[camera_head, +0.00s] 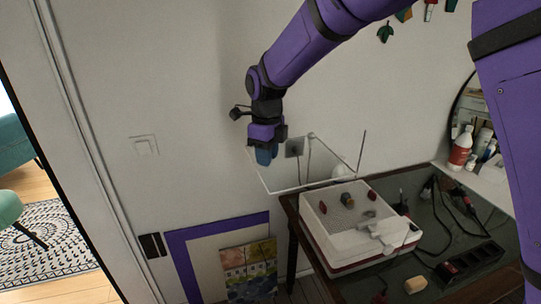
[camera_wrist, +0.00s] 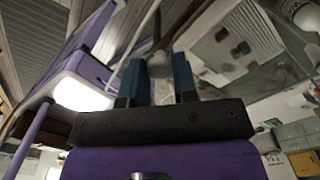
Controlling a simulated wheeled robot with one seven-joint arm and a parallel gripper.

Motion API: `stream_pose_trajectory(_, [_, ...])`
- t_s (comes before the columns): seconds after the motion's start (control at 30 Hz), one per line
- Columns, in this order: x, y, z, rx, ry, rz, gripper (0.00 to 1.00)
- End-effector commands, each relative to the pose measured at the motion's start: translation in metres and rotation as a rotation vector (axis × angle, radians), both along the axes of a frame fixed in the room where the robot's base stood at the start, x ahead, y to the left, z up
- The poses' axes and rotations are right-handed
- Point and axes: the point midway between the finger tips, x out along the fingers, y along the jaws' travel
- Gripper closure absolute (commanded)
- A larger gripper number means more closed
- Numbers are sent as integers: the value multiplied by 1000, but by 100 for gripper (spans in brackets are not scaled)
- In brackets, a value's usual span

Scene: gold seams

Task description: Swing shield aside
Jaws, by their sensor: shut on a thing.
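The shield (camera_head: 325,163) is a clear pane with pale edges. In the head view it stands out to the left of a white box (camera_head: 350,222), above the left end of the table. My gripper (camera_head: 265,154) is at the pane's left edge and shut on it. In the wrist view my two blue fingers (camera_wrist: 158,68) are close together with a pale edge between them. The exact contact is hard to see because the pane is transparent. The white box also shows in the wrist view (camera_wrist: 232,45), beyond the fingers to the right.
The dark table (camera_head: 425,210) carries a power strip (camera_head: 470,262), cables and a yellowish block (camera_head: 415,284). Bottles (camera_head: 461,148) stand on a ledge at the right. A purple frame (camera_head: 180,262) and a colourful picture (camera_head: 250,270) lean on the wall. The wall is close behind the pane.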

Motion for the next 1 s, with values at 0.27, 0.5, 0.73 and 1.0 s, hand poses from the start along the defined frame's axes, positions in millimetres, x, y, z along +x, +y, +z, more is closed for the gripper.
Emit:
stream_pose_trajectory(0.27, [0, 0, 0, 1, 0, 0, 100])
stream_pose_trajectory(0.5, [0, 0, 0, 0, 0, 1, 48])
stream_pose_trajectory(0.73, [0, 0, 3, 1, -1, 1, 48])
stream_pose_trajectory(1.0, [1, 0, 43, 3, -3, 1, 48])
